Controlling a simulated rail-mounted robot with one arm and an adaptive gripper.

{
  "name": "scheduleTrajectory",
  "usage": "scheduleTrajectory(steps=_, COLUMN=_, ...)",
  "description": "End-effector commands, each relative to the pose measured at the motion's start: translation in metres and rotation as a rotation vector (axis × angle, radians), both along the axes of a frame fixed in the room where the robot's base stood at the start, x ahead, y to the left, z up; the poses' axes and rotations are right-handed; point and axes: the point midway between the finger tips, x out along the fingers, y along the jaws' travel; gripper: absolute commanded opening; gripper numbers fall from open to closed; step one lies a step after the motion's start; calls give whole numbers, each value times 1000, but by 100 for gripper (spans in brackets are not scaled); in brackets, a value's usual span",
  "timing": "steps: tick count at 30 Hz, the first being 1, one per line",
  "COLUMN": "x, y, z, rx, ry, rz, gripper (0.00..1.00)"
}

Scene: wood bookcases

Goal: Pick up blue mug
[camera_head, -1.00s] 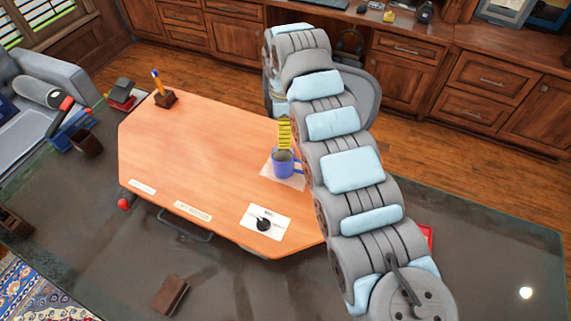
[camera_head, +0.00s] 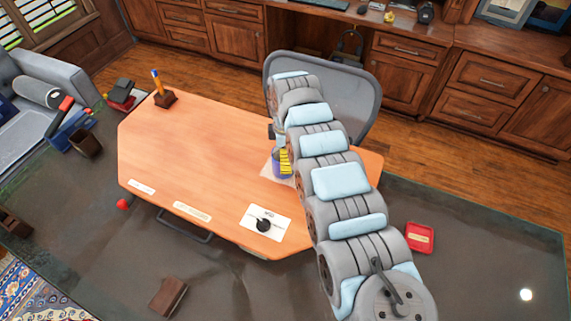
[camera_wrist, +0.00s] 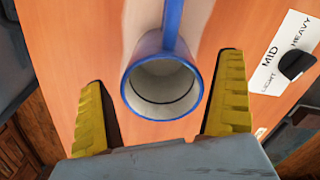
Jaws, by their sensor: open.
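The blue mug (camera_head: 278,174) stands on the wooden desk top, partly hidden behind my gripper. In the wrist view I look down into the mug (camera_wrist: 162,62), which has a blue rim, a pale, empty-looking inside and its handle towards the top. My gripper (camera_wrist: 164,70) is open, with one yellow finger on each side of the mug and a gap on both sides. In the head view my gripper (camera_head: 285,160) shows as yellow fingers at the mug.
The wooden desk (camera_head: 200,150) bears a pencil holder (camera_head: 165,98) at its far left corner. A white card with a black knob (camera_head: 264,225) lies near the front edge. A grey chair (camera_head: 345,90) stands behind. A red tray (camera_head: 420,238) is at right.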

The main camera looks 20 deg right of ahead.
Motion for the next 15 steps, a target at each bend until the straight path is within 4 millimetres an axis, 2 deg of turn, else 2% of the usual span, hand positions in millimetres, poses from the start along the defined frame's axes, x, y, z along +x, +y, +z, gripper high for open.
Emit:
scheduleTrajectory(steps=1, x=0, y=1, z=-9, rx=1, ry=2, rz=2, gripper=100)
scheduleTrajectory(steps=5, x=-1, y=0, z=-24, rx=2, ry=2, rz=0, gripper=100)
scheduleTrajectory(steps=12, x=0, y=0, z=-26, rx=2, ry=2, rz=0, gripper=100)
scheduleTrajectory(steps=13, x=0, y=0, z=-26, rx=2, ry=2, rz=0, gripper=97)
scheduleTrajectory(steps=15, x=0, y=0, z=-26, rx=1, ry=1, rz=0, gripper=77)
